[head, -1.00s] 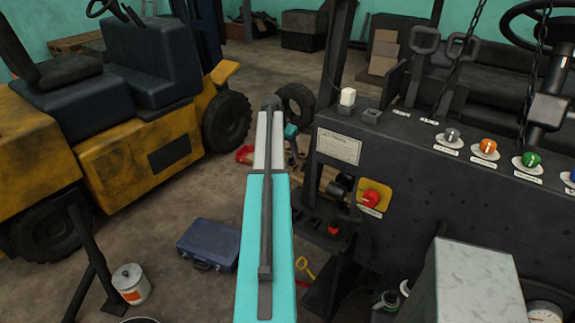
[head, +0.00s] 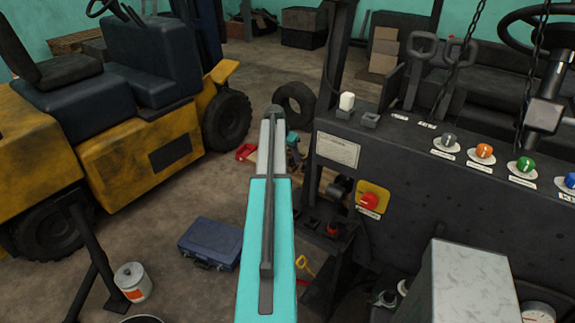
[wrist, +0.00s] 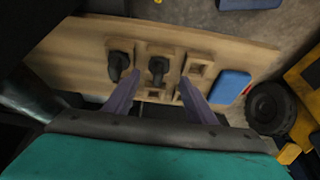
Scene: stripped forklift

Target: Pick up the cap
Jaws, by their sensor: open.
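My gripper (wrist: 159,77) is open and empty in the wrist view, its two dark fingers reaching over a wooden board (wrist: 75,60). One black knobbed piece (wrist: 158,68) sits in a square wooden holder and appears between the fingertips. A second black piece (wrist: 118,65) sits in the holder to its left, near the left finger. Either could be the cap; I cannot tell which. I cannot tell the height of the fingers above the board. In the head view my arm hides most of this area.
An empty square holder (wrist: 199,68) and a blue block (wrist: 230,87) lie right of the black pieces. In the head view, the dark machine panel (head: 338,150) with a red button (head: 369,201) stands right of my arm. A blue toolbox (head: 210,243) lies on the floor.

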